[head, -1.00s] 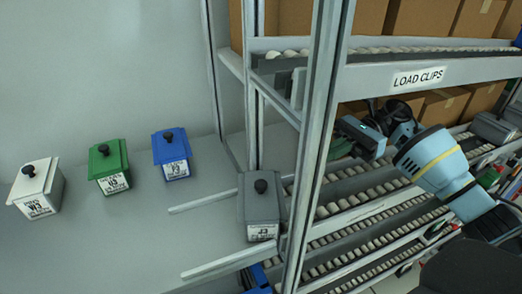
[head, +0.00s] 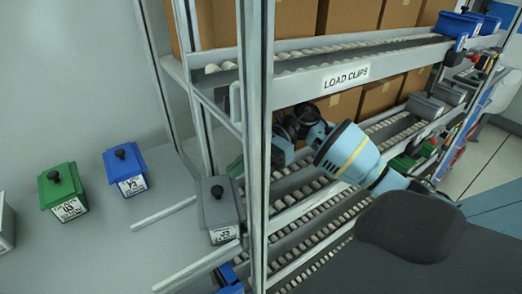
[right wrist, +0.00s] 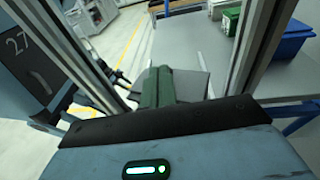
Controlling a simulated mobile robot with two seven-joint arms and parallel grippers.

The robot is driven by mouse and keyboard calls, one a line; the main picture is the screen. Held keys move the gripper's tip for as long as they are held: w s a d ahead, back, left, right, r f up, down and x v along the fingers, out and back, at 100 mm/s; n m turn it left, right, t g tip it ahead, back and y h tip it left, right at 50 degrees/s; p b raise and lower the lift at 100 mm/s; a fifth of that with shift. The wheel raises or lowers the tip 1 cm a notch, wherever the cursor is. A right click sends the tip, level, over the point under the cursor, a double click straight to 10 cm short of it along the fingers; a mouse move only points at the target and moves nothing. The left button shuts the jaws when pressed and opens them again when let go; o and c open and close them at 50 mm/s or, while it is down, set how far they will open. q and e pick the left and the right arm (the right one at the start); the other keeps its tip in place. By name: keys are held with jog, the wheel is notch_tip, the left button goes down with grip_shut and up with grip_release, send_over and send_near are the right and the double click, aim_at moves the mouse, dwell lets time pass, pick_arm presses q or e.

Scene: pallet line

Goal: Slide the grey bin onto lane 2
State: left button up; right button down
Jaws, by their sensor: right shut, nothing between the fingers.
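The grey bin (head: 218,212), with a black knob and a white label, stands between two pale guide rails on the grey table, at the rack's left end. My right arm reaches in through the rack from the right. My right gripper (head: 236,167) is partly hidden by the rack post and sits just behind and right of the bin. In the right wrist view its green fingers (right wrist: 157,87) are shut and empty, in front of a grey surface that looks like the bin (right wrist: 190,84). I cannot tell whether they touch. Roller lanes (head: 300,208) run right from the bin; no lane number is readable.
A green bin (head: 62,192) and a blue bin (head: 126,170) stand left on the table. The rack post (head: 256,130) stands close to my gripper. A beam marked LOAD CLIPS (head: 345,76) crosses above my arm. Cardboard boxes (head: 350,18) fill the back.

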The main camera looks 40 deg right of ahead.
aim_at(232, 190)
jog(key=a, duration=0.2)
jog(key=shift+a+r+p, duration=0.15)
jog(key=shift+a+p, duration=0.25)
notch_tip(232, 190, down, 2)
jog(key=shift+d, duration=0.15)
jog(key=shift+b, duration=0.35)
jog(key=shift+s, duration=0.1)
